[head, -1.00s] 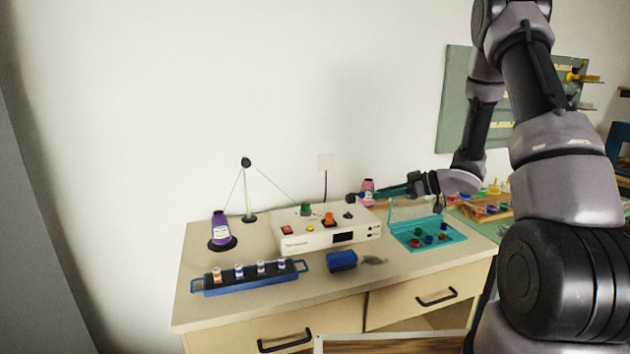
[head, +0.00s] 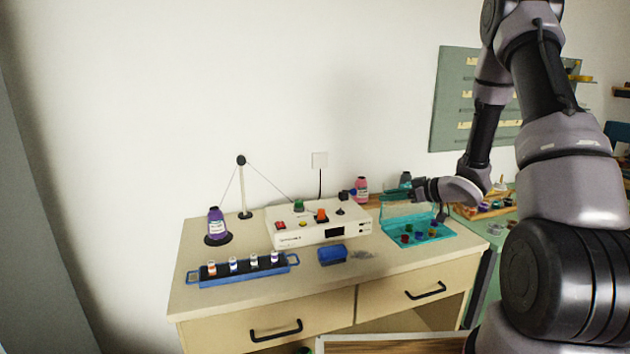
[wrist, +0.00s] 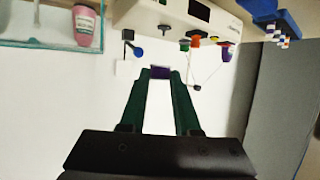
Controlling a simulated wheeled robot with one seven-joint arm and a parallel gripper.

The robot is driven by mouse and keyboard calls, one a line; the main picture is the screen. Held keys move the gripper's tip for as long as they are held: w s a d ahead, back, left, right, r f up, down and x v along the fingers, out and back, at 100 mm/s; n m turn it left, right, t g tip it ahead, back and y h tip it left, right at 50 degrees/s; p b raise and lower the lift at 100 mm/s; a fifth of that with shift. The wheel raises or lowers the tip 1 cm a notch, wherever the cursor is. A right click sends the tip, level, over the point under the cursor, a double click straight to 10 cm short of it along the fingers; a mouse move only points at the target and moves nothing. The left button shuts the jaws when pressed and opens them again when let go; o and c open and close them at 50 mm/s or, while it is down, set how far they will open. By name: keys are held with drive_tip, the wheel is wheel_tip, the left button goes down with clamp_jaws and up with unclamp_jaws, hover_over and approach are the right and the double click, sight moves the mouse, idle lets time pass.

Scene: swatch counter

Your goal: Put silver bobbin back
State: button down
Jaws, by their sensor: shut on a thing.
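My gripper (head: 384,198) is over the back of the open teal case (head: 448,236), near the right end of the white winding machine (head: 298,237). In the head view this piece is too small to make out. The case holds several small coloured bobbins (head: 418,235). I cannot pick out a silver bobbin in either view.
A purple thread cone (head: 216,225) is at left. A blue rack (head: 245,275) with several white spools and a blue box (head: 332,254) stand in front. The counter's front strip is clear.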

drive_tip(key=w+d+f+m+t+h, duration=0.3)
drive_tip(key=d+m+t+h, duration=0.1)
drive_tip(key=m+h, duration=0.5)
drive_tip(key=shift+d+f+m+h, duration=0.35)
drive_tip(key=shift+d+h, duration=0.25)
drive_tip(key=shift+d, duration=0.2)
drive_tip(key=shift+w+r, duration=0.1)
wheel_tip(320, 180, up, 6)
drive_tip(key=n+y, duration=0.3)
hover_over(399, 236)
drive_tip(key=y, duration=0.1)
drive_tip(key=shift+n, duration=0.35)
drive_tip(key=f, duration=1.7)
drive_tip(key=shift+w+d, duration=0.15)
drive_tip(key=shift+w, duration=0.25)
drive_tip(key=shift+f, duration=0.55)
